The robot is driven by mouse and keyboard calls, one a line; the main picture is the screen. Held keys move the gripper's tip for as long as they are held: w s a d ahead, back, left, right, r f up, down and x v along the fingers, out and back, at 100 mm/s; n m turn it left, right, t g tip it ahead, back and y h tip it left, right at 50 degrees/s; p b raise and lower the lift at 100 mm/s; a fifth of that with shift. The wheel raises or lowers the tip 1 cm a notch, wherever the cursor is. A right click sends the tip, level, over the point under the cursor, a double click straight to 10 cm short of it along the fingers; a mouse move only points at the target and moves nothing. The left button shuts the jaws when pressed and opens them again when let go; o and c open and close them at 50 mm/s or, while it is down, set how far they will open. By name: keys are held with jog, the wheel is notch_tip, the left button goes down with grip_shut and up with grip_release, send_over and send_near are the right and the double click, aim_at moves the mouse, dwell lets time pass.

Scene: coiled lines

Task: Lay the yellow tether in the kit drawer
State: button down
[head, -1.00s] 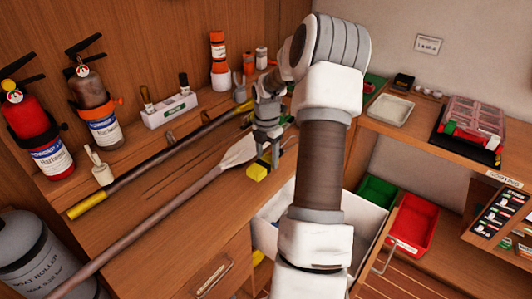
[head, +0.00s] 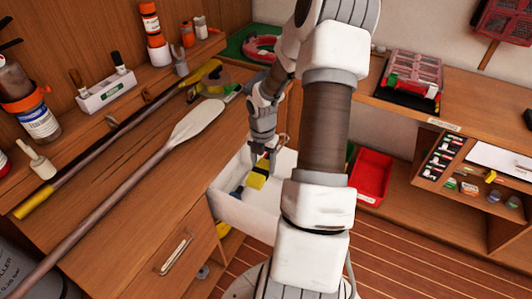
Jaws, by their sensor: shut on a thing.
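The yellow tether (head: 257,180) shows as a small yellow bundle with a dark band, directly under my gripper (head: 262,160). My gripper points down and is shut on it. Both are over the opening of the white kit drawer (head: 243,216), which stands pulled out from the bench. I cannot tell whether the tether touches the drawer floor. A dark blue item (head: 237,192) lies in the drawer, left of the tether. My arm hides the drawer's right part.
A paddle (head: 190,125) and a yellow-ended pole (head: 110,145) lie across the bench at left. A red bin (head: 370,177) stands right of my arm. An open-fronted shelf unit with small items (head: 445,150) is at right. Striped floor is clear in front.

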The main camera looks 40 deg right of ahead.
jog(key=shift+s+d+f, duration=0.1)
jog(key=shift+s+f, duration=0.1)
jog(key=shift+s, duration=0.4)
jog(key=shift+s+f, duration=0.1)
jog(key=shift+f, duration=0.1)
notch_tip(320, 180, down, 21)
jog(key=b, duration=2.2)
jog(key=shift+r, duration=0.15)
jog(key=shift+f+b, duration=1.6)
jog(key=shift+f, duration=1)
jog(key=shift+c, duration=0.5)
grip_release()
notch_tip(320, 180, up, 17)
jog(key=p, duration=0.7)
jog(key=shift+r, duration=0.2)
